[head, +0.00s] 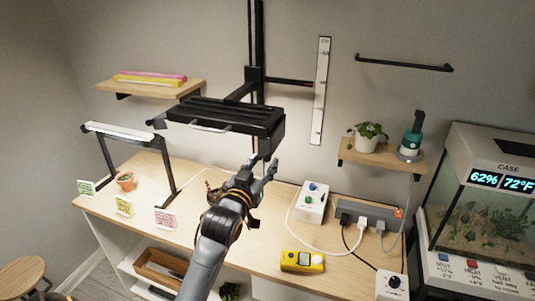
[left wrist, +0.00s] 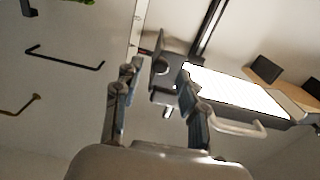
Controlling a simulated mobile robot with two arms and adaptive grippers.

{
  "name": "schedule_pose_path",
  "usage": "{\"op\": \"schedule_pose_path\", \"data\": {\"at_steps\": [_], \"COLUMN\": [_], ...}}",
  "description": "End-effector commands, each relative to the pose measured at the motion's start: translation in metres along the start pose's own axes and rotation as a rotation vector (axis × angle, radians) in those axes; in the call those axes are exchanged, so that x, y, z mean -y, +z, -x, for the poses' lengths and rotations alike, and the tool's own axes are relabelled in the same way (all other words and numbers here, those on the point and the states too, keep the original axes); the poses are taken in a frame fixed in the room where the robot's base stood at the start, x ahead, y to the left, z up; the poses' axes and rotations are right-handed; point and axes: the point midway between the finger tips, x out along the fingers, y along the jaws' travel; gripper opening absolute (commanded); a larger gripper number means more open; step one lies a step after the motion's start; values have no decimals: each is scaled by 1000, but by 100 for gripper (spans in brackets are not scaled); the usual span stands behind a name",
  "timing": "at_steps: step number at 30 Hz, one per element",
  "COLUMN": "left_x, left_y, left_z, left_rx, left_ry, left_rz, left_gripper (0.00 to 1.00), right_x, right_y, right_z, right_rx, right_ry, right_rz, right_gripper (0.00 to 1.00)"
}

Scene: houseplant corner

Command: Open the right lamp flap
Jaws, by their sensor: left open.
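The black lamp (head: 225,115) hangs from the dark wall pole above the table, with a pale bar handle on its front. Its right end block (head: 268,138) hangs down a little; I cannot tell how far the right flap stands open. My left gripper (head: 263,168) is open and empty, just below that right end. In the left wrist view, the lamp's bright panel (left wrist: 235,93) and pale handle (left wrist: 235,126) lie to the right of the fingers. A small dark plate (left wrist: 163,65) shows between the fingers (left wrist: 157,85); I cannot tell if it is the flap.
A white switch box (head: 312,202), a power strip (head: 370,213) with cables and a yellow meter (head: 302,261) lie on the table's right. A smaller lamp (head: 122,130) stands at left. A terrarium (head: 485,210) is at far right.

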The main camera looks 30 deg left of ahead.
Motion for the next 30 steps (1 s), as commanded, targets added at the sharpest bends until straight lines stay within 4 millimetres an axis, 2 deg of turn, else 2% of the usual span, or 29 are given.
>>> {"op": "schedule_pose_path", "data": {"at_steps": [3,7,18,20,24,25,30], "left_x": [0,0,0,0,0,0,0], "left_y": [-2,-1,0,0,0,0,0], "left_z": [-19,-32,-37,-37,-37,-37,-37], "left_rx": [0,0,0,0,0,0,0], "left_ry": [0,0,1,0,0,0,0], "left_rz": [0,0,-1,-1,-1,-1,-1], "left_gripper": [41,41,41,31,3,0,0], "right_x": [-4,-6,-6,-6,-6,-6,-6], "right_y": [0,0,0,0,0,0,0], "right_z": [6,9,9,9,9,9,9], "right_rx": [0,1,1,1,1,1,1], "right_ry": [4,6,7,7,7,7,7], "right_rz": [2,3,3,3,3,3,3], "right_gripper": [51,51,51,51,51,51,51]}}
